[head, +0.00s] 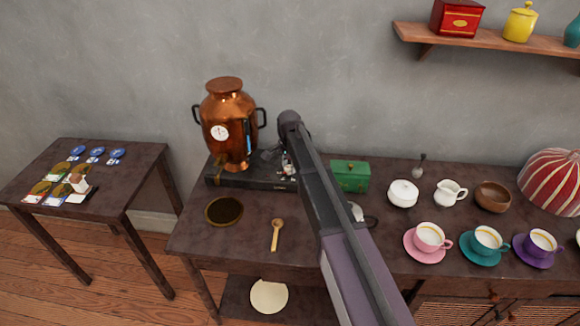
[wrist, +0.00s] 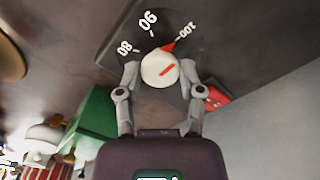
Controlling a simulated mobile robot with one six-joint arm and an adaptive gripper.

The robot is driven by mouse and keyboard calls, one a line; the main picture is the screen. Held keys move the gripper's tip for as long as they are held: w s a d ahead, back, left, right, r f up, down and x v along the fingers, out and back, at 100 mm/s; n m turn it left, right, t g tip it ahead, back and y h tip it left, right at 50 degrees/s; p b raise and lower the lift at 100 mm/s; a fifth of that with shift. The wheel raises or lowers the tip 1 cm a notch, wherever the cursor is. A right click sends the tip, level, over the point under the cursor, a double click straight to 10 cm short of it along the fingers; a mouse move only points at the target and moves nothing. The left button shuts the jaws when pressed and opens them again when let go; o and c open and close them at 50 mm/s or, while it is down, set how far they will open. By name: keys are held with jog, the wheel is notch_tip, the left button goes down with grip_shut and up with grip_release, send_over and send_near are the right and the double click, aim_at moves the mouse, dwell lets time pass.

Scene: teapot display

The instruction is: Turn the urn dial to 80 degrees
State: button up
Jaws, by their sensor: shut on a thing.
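The copper urn (head: 238,108) stands on a low black base (head: 228,178) at the left of the dark table in the head view. In the wrist view the round white dial (wrist: 153,66) sits on a dark panel marked 80, 90 and 100. Its red pointer (wrist: 168,47) lies between 90 and 100, nearer 100. A red line crosses the dial's face. My gripper (wrist: 160,72) has one finger on each side of the dial and is shut on it. In the head view my arm partly hides the gripper and the base's right end.
A red part (wrist: 217,100) sits on the panel beside the right finger. A green box (head: 350,176) stands right of my arm. A wooden spoon (head: 277,234) and a round dark-centred disc (head: 224,211) lie in front of the base. Cups on saucers stand farther right.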

jog(key=shift+n, duration=0.4)
jog(key=n, duration=0.5)
jog(key=shift+s, duration=0.1)
jog(key=n, duration=0.6)
jog(key=shift+n, duration=0.3)
jog(key=n, duration=1.1)
jog(key=shift+n, duration=0.3)
